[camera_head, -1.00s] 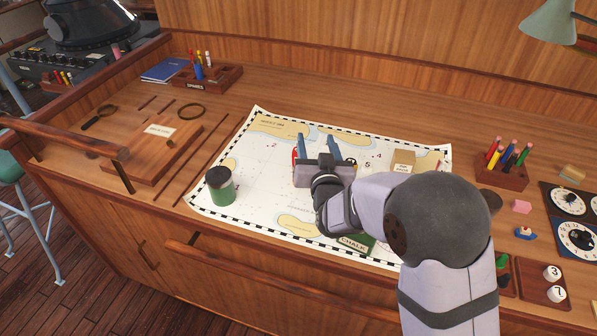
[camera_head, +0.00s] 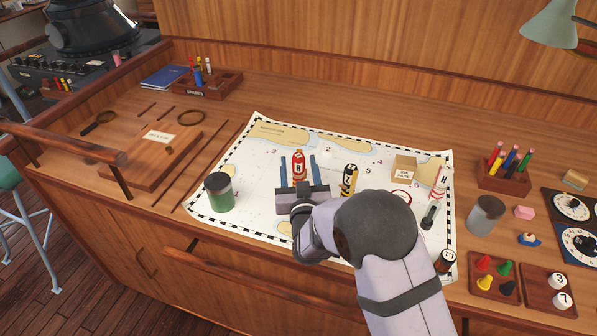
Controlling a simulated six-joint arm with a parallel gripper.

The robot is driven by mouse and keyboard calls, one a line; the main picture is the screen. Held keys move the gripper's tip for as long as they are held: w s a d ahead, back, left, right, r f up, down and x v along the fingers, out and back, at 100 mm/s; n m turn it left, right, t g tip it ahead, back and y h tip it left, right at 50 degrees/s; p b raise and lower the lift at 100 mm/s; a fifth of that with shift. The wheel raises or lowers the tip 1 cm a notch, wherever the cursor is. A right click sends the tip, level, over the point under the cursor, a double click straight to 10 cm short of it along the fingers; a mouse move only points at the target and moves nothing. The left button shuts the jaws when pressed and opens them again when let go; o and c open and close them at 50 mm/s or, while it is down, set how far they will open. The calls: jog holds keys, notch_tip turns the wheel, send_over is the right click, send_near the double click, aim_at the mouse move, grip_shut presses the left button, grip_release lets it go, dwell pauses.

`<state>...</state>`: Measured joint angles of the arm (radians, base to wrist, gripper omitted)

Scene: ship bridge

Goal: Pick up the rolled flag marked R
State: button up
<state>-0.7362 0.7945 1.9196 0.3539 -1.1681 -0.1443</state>
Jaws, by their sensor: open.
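The rolled flag marked R (camera_head: 299,170) is red with a white label. It lies on the chart (camera_head: 245,175), pointing away from me. My gripper (camera_head: 298,160) is open, with one blue finger on each side of the flag. The flag shows between the two fingers and is not gripped. The height of the fingers above the chart is hard to tell. My wrist and arm come in from the front right and cover part of the chart's front.
A yellow and black roll marked Z (camera_head: 349,181) lies just right of my gripper. A small cardboard box (camera_head: 404,168) and a white and red roll (camera_head: 440,183) lie further right. A green jar (camera_head: 219,193) stands at left, a grey jar (camera_head: 486,214) at right. The chart's back left is clear.

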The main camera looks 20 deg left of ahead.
aim_at(297, 152)
jog(key=shift+w+a+r+p, duration=0.1)
jog(key=shift+w+p, duration=0.15)
jog(key=shift+p, duration=0.05)
jog(key=p+x, duration=0.2)
jog(key=x, duration=0.1)
jog(key=shift+w+r, duration=0.1)
jog(key=shift+w, duration=0.2)
jog(key=shift+w+a, duration=0.3)
jog(key=shift+w, duration=0.2)
jog(key=c, duration=1.2)
